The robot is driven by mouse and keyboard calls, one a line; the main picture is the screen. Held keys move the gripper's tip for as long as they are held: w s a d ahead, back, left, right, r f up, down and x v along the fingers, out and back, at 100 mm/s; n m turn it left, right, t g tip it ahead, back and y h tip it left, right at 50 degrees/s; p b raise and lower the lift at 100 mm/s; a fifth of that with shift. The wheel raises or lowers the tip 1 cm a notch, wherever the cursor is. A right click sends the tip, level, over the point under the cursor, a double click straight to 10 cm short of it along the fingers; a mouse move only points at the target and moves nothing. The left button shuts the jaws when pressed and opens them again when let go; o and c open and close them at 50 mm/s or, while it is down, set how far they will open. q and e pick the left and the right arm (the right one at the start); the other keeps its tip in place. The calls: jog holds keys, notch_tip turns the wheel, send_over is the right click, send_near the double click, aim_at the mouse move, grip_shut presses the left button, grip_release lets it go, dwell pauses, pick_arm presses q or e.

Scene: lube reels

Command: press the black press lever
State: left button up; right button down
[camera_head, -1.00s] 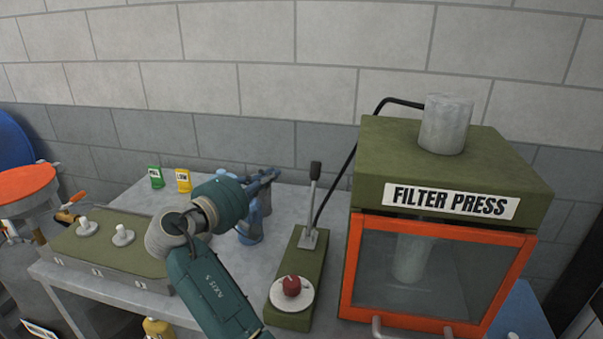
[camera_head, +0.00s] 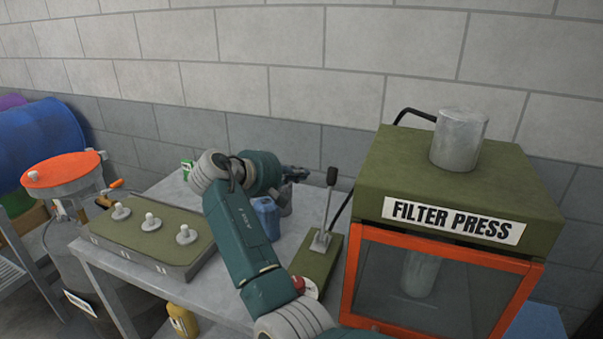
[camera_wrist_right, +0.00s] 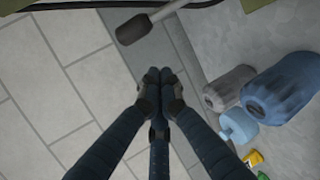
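The black press lever (camera_head: 330,185) stands upright on a green base (camera_head: 316,262) beside the filter press, its black knob at the top of a metal rod. My right gripper (camera_head: 300,172) is just left of the knob in the head view, apart from it. In the right wrist view the lever's black knob (camera_wrist_right: 134,29) lies just beyond the fingertips. The right gripper's fingers (camera_wrist_right: 159,76) are together with nothing between them. My arm partly covers the red button (camera_head: 298,284) on the base. My left gripper does not show.
The green filter press (camera_head: 460,190) with an orange-framed window stands right of the lever. Blue and grey bottles (camera_head: 266,216) stand on the grey table below my gripper. A green panel with white knobs (camera_head: 150,240) is at left. The wall is behind.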

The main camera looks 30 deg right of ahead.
aim_at(327, 204)
pick_arm(q)
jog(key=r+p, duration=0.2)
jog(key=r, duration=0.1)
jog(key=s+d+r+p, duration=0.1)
jog(key=p, duration=0.1)
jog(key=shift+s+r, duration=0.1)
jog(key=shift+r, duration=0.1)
pick_arm(e)
jog(key=d, duration=0.2)
jog(key=d+f, duration=0.1)
jog(key=s+d, duration=0.1)
jog(key=d, duration=0.1)
jog(key=shift+s+d+f, duration=0.1)
jog(key=shift+d+f, duration=0.2)
jog(key=shift+f, duration=0.05)
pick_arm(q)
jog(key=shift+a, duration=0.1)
pick_arm(e)
jog(key=shift+d, duration=0.1)
